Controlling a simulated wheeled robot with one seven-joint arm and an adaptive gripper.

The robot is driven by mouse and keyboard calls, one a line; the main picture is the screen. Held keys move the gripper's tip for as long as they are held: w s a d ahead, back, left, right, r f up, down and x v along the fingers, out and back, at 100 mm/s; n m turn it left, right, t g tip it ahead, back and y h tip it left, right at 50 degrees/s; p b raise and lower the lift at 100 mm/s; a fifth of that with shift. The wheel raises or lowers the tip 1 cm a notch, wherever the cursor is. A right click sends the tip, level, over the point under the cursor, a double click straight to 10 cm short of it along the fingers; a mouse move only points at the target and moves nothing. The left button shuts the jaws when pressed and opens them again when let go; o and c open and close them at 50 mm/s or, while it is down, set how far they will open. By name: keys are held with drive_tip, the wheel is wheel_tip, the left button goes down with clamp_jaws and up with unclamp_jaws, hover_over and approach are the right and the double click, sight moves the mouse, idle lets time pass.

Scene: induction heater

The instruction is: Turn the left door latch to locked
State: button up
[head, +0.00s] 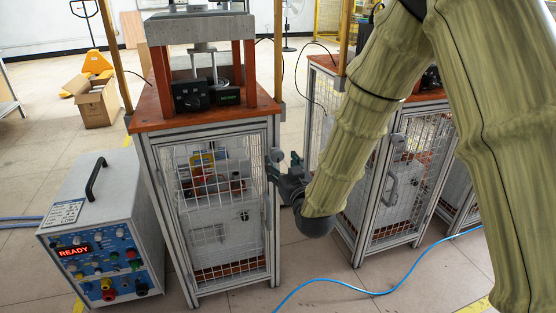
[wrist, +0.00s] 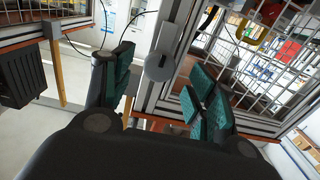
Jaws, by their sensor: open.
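The left cabinet's wire-mesh door (head: 215,205) is shut in its grey frame. The left door latch (head: 276,155) is a small grey piece high on the door's right edge. In the wrist view the latch (wrist: 158,67) shows as a round grey disc with a flat bar running up from it, on the frame profile. My gripper (head: 287,168) is beside the door's right edge, close to the latch. In the wrist view my gripper (wrist: 160,78) is open, its green-padded fingers on either side of the latch in the picture. I cannot see contact.
A second mesh cabinet (head: 400,190) stands to the right, behind my arm. A power unit reading READY (head: 100,235) stands on the floor at left. A press with orange posts (head: 205,70) sits on the left cabinet. A blue hose (head: 370,291) crosses the floor.

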sight(278, 157)
drive_tip(key=shift+b+x, duration=0.35)
drive_tip(key=shift+x, duration=2)
drive_tip(key=c, duration=1)
